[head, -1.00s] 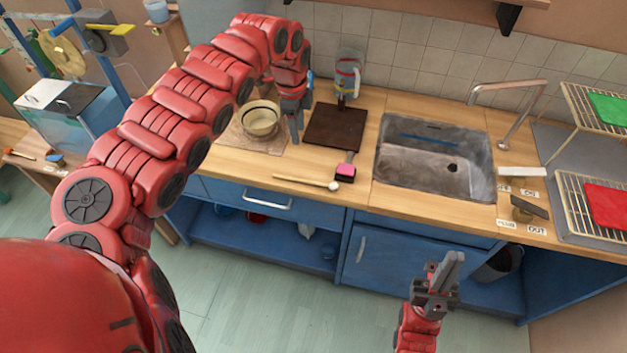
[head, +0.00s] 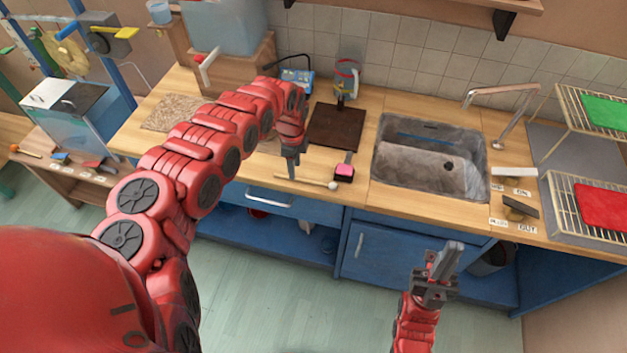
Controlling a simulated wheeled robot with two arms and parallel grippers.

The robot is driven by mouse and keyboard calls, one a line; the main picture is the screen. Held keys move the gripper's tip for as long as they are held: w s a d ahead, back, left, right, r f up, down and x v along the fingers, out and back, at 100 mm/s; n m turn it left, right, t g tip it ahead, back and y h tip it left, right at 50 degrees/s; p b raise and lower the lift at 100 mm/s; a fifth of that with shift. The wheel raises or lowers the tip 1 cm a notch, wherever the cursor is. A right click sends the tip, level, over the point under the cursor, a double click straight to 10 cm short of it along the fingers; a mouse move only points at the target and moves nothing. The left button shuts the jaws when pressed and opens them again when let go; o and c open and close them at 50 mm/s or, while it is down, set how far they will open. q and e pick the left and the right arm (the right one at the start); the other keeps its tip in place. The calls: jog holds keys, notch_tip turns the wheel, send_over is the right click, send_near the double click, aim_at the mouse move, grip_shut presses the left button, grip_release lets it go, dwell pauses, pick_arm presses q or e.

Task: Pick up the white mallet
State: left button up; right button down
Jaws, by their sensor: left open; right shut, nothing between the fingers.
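The white mallet (head: 333,186) lies on the wooden counter near its front edge. Its pale round head points right and its thin handle runs left. My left gripper (head: 291,172) is open and points down over the handle, to the left of the head. Its fingertips are at or just above the handle; I cannot tell whether the handle is between them. Part of the handle is hidden by the gripper. My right gripper (head: 447,260) is shut and empty, low in front of the blue cabinets, away from the counter.
A pink-faced block with a dark handle (head: 344,172) lies close to the right of the mallet head. The sink (head: 430,160) is to the right.

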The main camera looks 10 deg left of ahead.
aim_at(304, 180)
pick_arm(q)
notch_tip(304, 180, down, 4)
jog(key=shift+r+p, duration=0.15)
jog(key=shift+p, duration=0.35)
jog(key=shift+a+f, duration=0.2)
jog(key=shift+f, duration=0.1)
grip_shut()
dwell(0.9)
